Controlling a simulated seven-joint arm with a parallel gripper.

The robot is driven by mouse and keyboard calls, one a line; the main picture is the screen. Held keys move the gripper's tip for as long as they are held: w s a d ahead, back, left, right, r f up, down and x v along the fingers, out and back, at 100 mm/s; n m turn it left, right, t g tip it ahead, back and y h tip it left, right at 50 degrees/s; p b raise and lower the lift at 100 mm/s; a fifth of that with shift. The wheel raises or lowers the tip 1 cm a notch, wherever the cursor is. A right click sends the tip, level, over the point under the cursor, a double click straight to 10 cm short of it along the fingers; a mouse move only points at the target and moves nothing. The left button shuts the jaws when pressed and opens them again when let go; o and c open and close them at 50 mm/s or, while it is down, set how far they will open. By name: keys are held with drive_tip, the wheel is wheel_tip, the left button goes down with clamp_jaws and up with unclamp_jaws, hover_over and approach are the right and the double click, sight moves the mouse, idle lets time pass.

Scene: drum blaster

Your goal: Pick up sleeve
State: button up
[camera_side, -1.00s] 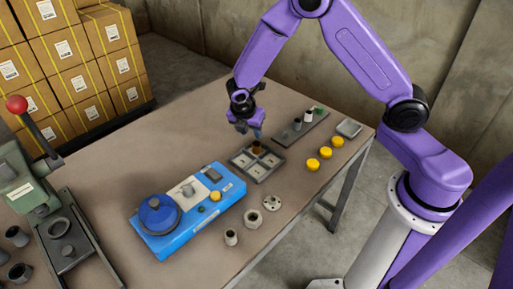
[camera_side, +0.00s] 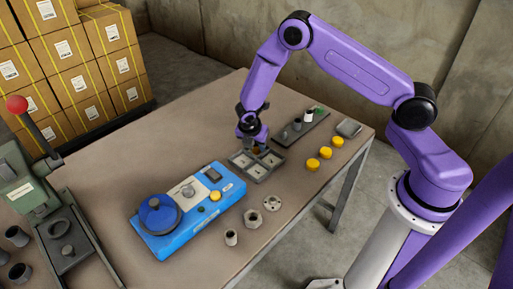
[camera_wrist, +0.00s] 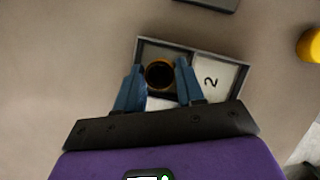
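The sleeve (camera_wrist: 159,74) is a small brass-coloured ring with a dark bore, standing upright in one compartment of the grey divided tray (camera_wrist: 226,59). In the side view the tray (camera_side: 259,176) is on the table, and only a bit of the sleeve shows below my gripper. My gripper (camera_wrist: 158,75) points down over that compartment, with one blue fingertip on each side of the sleeve. The fingers are apart; a narrow gap seems to show beside the sleeve. In the side view my gripper (camera_side: 254,145) is low at the tray's far corner.
A compartment marked 2 (camera_wrist: 211,80) is beside the sleeve's. Several yellow caps (camera_side: 312,164) lie right of the tray. A dark rack (camera_side: 301,126) with small parts is behind. A blue machine (camera_side: 188,208) stands at front left. Grey ring parts (camera_side: 252,219) lie in front.

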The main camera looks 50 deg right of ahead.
clamp_jaws()
